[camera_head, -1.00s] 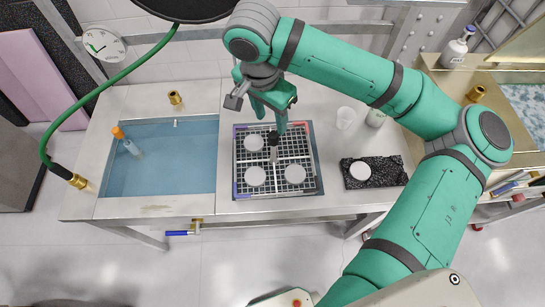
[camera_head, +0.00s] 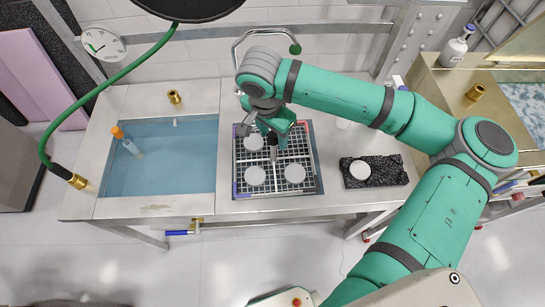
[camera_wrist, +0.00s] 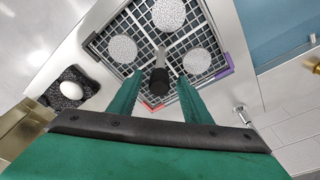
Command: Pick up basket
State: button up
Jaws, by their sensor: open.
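The basket (camera_head: 305,152) is a white wire grid tray with red and purple corner pieces, set in the right-hand sink basin. Three pale round discs lie on its grid, and a dark upright handle (camera_head: 273,153) rises from its middle. The basket also shows in the wrist view (camera_wrist: 205,35). My gripper (camera_head: 272,136) is above the basket, pointing down at the handle. In the wrist view my open fingers (camera_wrist: 158,92) stand on either side of the handle's top, with a gap on both sides.
A water-filled basin (camera_head: 165,175) with an orange-capped bottle (camera_head: 127,142) lies to the left. A black block with a white disc (camera_head: 385,171) sits to the right. A curved faucet (camera_head: 262,33) stands behind the basket. A green hose hangs at the left.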

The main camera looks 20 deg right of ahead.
jog(key=shift+c, duration=0.4)
jog(key=shift+s, duration=0.1)
jog(key=c, duration=1)
grip_shut()
jog(key=shift+r, duration=0.15)
